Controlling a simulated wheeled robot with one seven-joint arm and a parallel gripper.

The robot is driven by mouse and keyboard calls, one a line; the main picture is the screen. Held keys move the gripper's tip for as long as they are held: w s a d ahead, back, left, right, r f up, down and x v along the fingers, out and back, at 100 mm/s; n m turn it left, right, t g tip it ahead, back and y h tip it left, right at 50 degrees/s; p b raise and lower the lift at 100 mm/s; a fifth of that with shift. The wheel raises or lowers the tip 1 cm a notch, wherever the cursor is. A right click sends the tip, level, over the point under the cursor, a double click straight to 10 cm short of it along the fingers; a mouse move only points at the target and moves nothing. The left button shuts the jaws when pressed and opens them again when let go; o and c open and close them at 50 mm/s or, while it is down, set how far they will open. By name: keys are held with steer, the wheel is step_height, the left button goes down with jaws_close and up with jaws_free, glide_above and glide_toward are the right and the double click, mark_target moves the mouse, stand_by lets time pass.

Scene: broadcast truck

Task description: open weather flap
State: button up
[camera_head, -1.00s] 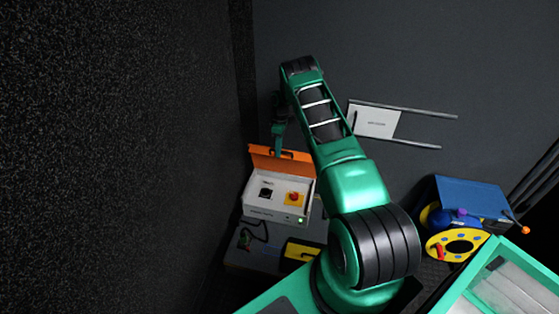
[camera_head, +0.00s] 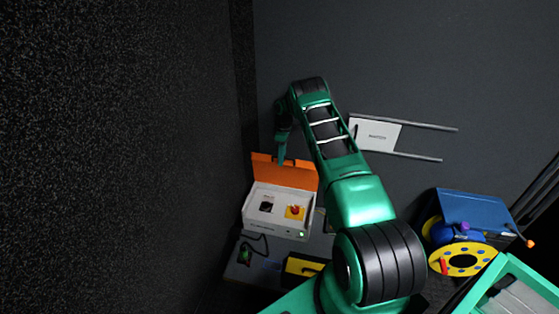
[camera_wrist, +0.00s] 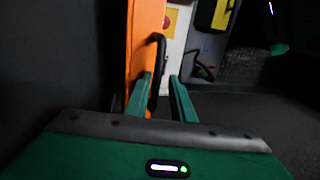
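The weather flap is the orange lid (camera_head: 296,176) hinged at the back of a white box (camera_head: 262,222). It stands raised, and the box's inside shows in the head view. In the wrist view the flap (camera_wrist: 143,40) is an upright orange strip with a black handle (camera_wrist: 158,48) on its right face. My gripper (camera_head: 282,160) is at the flap in the head view. In the wrist view its two fingers (camera_wrist: 163,98) are apart. The handle's lower end reaches between them, close to the left finger; I cannot tell whether they touch.
The box holds a red knob on a yellow plate (camera_head: 295,212) and a dark socket (camera_head: 266,207). A yellow-black case (camera_head: 303,267) lies in front. A blue case (camera_head: 475,210) and yellow reel (camera_head: 464,261) stand right. A dark wall (camera_head: 120,150) is close on the left.

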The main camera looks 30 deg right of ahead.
steer(key=shift+s+a+f, duration=0.1)
steer(key=shift+f, duration=0.15)
step_height(320, 180, up, 4)
steer(key=shift+r, duration=0.15)
steer(key=s+a+r, duration=0.2)
steer(key=a+r, duration=0.5)
steer(key=a, duration=0.4)
steer(key=shift+a, duration=0.1)
steer(key=shift+r, duration=0.1)
